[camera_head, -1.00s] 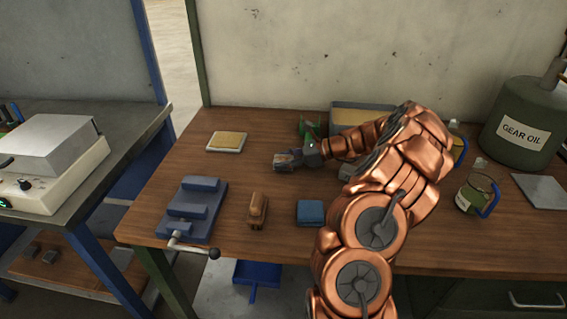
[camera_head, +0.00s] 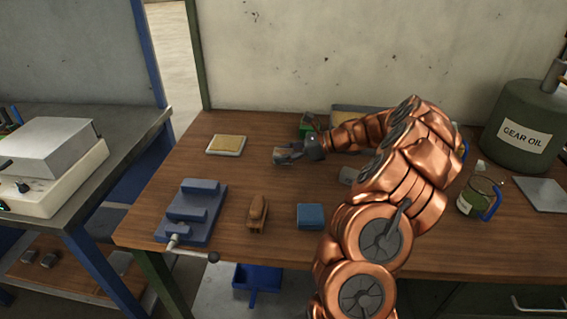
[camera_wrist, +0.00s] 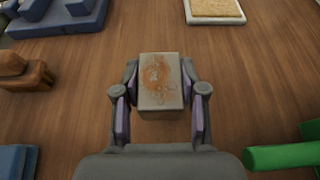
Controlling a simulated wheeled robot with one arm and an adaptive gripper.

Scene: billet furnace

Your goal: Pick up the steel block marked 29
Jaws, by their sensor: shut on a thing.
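A grey steel block with orange rust stains (camera_wrist: 160,82) is between the two fingers of my gripper (camera_wrist: 160,100) in the wrist view. The fingers touch its left and right sides. No number can be read on the face that shows. In the head view my gripper (camera_head: 291,155) is above the wooden bench, with the small block (camera_head: 281,157) at its tips. The block looks a little above the wood, but the gap is hard to judge.
A blue vise (camera_head: 192,210), a brown wooden brush (camera_head: 258,212) and a blue box (camera_head: 311,215) stand along the front. A tray with a tan pad (camera_head: 227,144) lies at back left. A green object (camera_head: 306,125) is behind my gripper. Bare wood lies between them.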

